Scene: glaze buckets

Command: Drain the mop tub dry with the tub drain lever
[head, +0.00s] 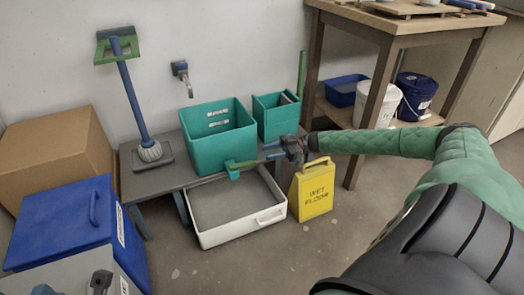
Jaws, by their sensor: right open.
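The teal mop tub (222,143) stands upright on a low grey bench by the wall, with white labels inside that are too small to read. I see no clear water surface in it. A green drain lever (240,164) sits low at the tub's front right. My right gripper (280,149) is open beside the tub's lower right front, its jaws close to the lever's right end. I cannot tell whether they touch. Below, a white tray (276,214) with a grey inside rests on the floor. My left gripper cannot be made out.
A yellow wet floor sign (312,190) stands right of the tray, close below my right gripper. A smaller teal bin (276,117) and a blue-handled mop (133,95) flank the tub. A blue-lidded bin (65,222), cardboard box (55,145) and wooden table (385,25) surround this area.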

